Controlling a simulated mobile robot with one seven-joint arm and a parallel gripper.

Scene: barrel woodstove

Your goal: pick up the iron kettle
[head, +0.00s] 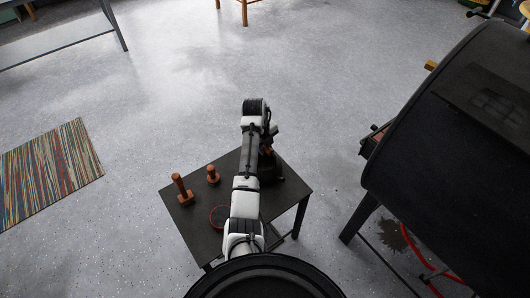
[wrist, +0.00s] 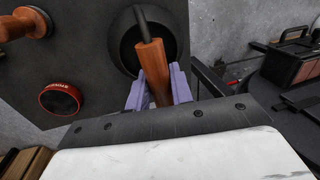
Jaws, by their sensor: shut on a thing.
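The iron kettle is a dark round pot with a wooden handle (wrist: 151,58). In the wrist view its black body (wrist: 126,50) lies beyond my fingers. In the head view the kettle (head: 270,172) is a dark shape at the right side of the small black table (head: 225,236), partly hidden by my arm. My gripper (wrist: 158,88) is shut on the wooden handle, with one purple finger on each side of it. I cannot tell whether the kettle touches the table.
Two wooden pieces (head: 181,188) (head: 213,174) stand on the table's left part. A red-rimmed round object (wrist: 60,99) lies near them. The black barrel stove (head: 450,130) stands to the right. A striped rug (head: 52,170) lies at left. Open floor lies beyond the table.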

